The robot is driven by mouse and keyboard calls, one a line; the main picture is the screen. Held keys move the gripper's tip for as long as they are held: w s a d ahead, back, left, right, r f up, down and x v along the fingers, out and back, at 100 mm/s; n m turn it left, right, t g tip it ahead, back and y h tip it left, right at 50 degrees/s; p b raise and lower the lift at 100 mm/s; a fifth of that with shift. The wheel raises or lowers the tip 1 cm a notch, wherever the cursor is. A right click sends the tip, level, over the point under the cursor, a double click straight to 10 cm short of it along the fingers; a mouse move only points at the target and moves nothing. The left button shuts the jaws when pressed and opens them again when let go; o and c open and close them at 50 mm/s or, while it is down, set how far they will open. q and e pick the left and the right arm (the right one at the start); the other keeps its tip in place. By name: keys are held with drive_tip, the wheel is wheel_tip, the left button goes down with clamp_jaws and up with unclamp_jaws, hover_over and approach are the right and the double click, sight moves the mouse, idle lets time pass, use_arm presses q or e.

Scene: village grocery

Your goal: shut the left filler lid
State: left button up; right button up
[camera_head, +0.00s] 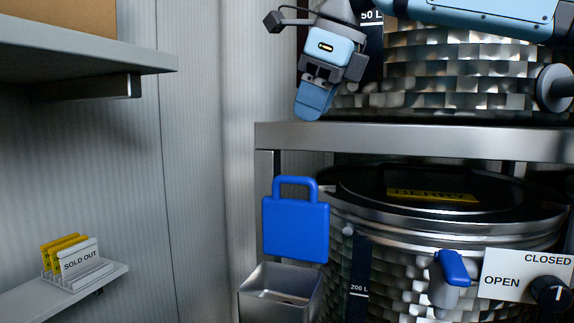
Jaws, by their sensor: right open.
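The blue filler lid (296,230), a square plate with a loop handle on top, stands upright in the middle of the head view. It rises at the back of an open-topped metal filler box (280,290), whose mouth is uncovered. My right gripper (314,103) hangs above and apart from the lid, in front of the upper tank near the shelf edge, pointing down. It is open, with nothing seen between its fingers. The lid's hinge does not show clearly. My left gripper is out of view.
A metal shelf (420,141) crosses between the gripper and a steel tank with a black "BERRY" lid (432,191). A blue tap lever (453,267) and an OPEN/CLOSED sign (512,272) sit in front. Sold-out cards (78,257) stand on a left ledge.

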sight(289, 177)
drive_tip(key=p+x, duration=0.2)
drive_tip(key=x, duration=0.9)
drive_tip(key=shift+w+f, duration=0.2)
clamp_jaws()
